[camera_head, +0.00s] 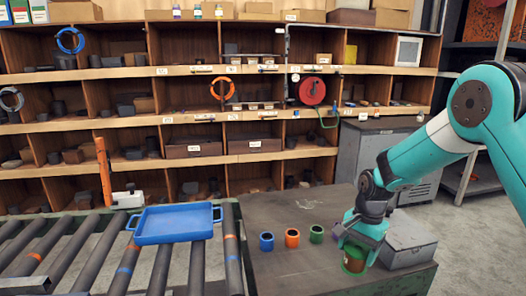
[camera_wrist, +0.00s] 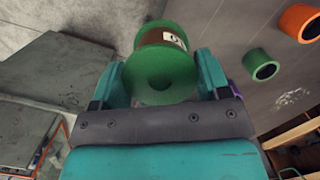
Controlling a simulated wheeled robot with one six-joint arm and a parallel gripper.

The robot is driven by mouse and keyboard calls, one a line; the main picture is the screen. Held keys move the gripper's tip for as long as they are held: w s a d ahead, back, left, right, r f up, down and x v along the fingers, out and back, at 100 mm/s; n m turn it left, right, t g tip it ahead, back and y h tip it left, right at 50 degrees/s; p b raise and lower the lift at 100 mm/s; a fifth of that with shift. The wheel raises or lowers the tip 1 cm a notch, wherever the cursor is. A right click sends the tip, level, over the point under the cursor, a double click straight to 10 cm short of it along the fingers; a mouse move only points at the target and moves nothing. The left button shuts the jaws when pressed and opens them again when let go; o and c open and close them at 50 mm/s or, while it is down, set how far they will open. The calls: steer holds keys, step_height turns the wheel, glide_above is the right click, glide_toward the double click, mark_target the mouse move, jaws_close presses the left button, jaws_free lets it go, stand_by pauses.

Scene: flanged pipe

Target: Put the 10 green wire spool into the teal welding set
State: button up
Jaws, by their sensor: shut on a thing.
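My gripper (camera_head: 358,236) is shut on the green wire spool (camera_head: 354,260), over the right part of the dark worktable. In the wrist view the spool (camera_wrist: 163,72) has green flanges, a brown wound middle and a white label with a dark mark, too small to read surely. It sits between the two teal fingers of my gripper (camera_wrist: 160,78). Whether the spool touches the table I cannot tell. I cannot pick out a teal welding set in either view.
Blue (camera_head: 266,242), orange (camera_head: 292,238) and green (camera_head: 316,234) rings stand in a row on the worktable (camera_head: 290,270). A purple one (camera_wrist: 236,89) is partly hidden by my gripper. A grey box (camera_head: 408,240) stands close right. A blue tray (camera_head: 175,224) lies on rollers left.

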steer(key=s+d+f+n+g+h, duration=0.1)
steer(key=s+d+f+n, duration=0.5)
steer(key=s+f+n, duration=0.3)
steer(key=shift+s+f, duration=0.95)
steer(key=shift+s, duration=0.75)
